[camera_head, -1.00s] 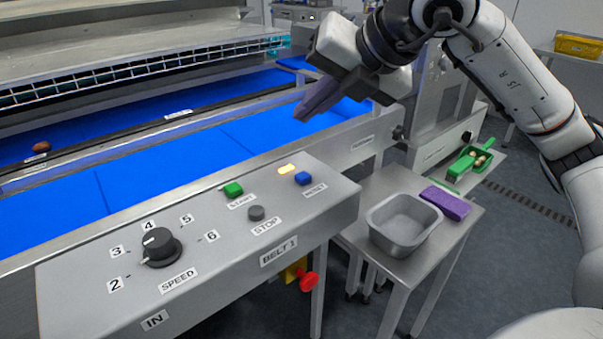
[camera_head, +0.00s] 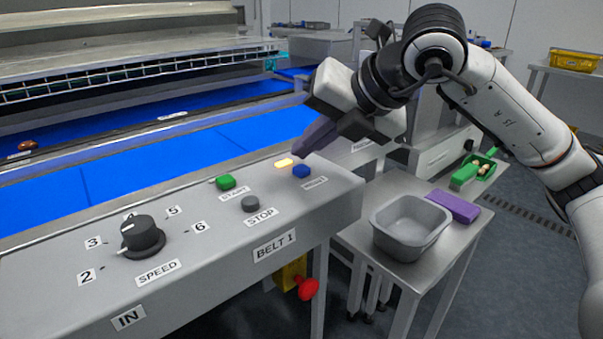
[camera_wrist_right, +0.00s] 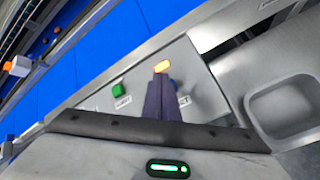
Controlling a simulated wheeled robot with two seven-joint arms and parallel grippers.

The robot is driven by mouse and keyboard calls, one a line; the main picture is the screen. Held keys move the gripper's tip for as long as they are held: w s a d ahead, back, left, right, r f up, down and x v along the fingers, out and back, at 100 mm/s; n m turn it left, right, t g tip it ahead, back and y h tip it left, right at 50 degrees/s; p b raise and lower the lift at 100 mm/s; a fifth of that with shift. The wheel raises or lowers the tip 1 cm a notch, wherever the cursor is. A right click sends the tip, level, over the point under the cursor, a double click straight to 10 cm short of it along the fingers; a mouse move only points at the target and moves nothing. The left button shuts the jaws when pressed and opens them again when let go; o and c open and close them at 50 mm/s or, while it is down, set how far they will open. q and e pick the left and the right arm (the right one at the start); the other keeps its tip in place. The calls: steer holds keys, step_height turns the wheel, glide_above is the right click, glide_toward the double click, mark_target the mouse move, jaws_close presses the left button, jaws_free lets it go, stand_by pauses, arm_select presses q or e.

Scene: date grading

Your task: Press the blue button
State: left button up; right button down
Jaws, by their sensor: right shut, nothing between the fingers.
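The blue button (camera_head: 301,171) sits on the grey control panel (camera_head: 215,240), at the panel's right end beside a label that looks like RESET. My right gripper (camera_head: 300,152) is shut and empty, its fingertips pointing down just above and behind the blue button in the head view. Whether the tips touch anything cannot be told. In the right wrist view the closed fingers (camera_wrist_right: 159,85) point toward the lit yellow lamp (camera_wrist_right: 161,66), and the blue button is hidden behind them. My left gripper does not show.
A side table (camera_head: 410,268) at right bears a grey bin (camera_head: 375,228) and a purple block (camera_head: 453,206).

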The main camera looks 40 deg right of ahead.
stand_by(0.4)
stand_by(0.6)
stand_by(0.8)
steer(key=shift+f+b, duration=0.45)
steer(key=shift+b, duration=0.1)
